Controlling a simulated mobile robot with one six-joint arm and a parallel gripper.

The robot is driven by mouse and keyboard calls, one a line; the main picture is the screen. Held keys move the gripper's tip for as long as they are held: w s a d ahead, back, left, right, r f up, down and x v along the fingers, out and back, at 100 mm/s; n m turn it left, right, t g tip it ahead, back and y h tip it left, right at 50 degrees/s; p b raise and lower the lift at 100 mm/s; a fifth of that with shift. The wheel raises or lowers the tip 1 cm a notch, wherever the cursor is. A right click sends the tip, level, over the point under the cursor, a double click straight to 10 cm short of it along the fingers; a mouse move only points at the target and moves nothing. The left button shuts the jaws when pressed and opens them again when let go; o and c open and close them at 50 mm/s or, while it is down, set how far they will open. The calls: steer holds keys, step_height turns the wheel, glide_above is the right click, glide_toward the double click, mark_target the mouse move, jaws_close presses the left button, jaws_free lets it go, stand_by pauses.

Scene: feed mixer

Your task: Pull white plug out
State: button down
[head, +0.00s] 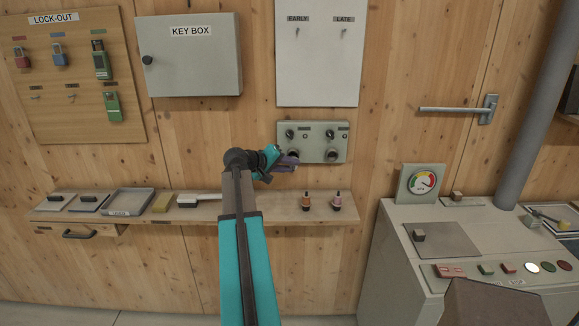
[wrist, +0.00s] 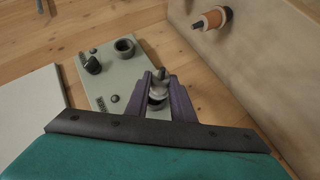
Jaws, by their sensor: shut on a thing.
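The white plug (wrist: 160,85) shows in the wrist view as a small pale grey-white body with a dark tip. My gripper (wrist: 162,82) has its two purple fingers closed on either side of it. Its lower end is at a dark round socket (wrist: 156,104) on the grey panel (wrist: 110,76). I cannot tell how deep it sits in the socket. In the head view my gripper (head: 290,162) is at the lower left of the panel (head: 313,131) and hides the plug.
A second round socket (head: 332,153) is beside it on the panel. Below, a wooden shelf (head: 240,212) carries an orange plug (head: 306,202), a pink plug (head: 337,202), a brush (head: 199,200) and a tray (head: 125,203). A grey console (head: 390,232) stands to the right.

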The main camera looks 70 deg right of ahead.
steer(key=shift+a, duration=0.1)
steer(key=shift+s+a+f+b, duration=0.1)
steer(key=shift+s+a, duration=0.2)
steer(key=shift+a, duration=0.45)
steer(key=shift+s+a+b, duration=0.15)
steer(key=shift+s+a, duration=0.1)
steer(key=shift+a, duration=0.45)
steer(key=shift+s+a+f+b, duration=0.1)
steer(key=shift+s+a, duration=0.2)
steer(key=shift+a, duration=0.45)
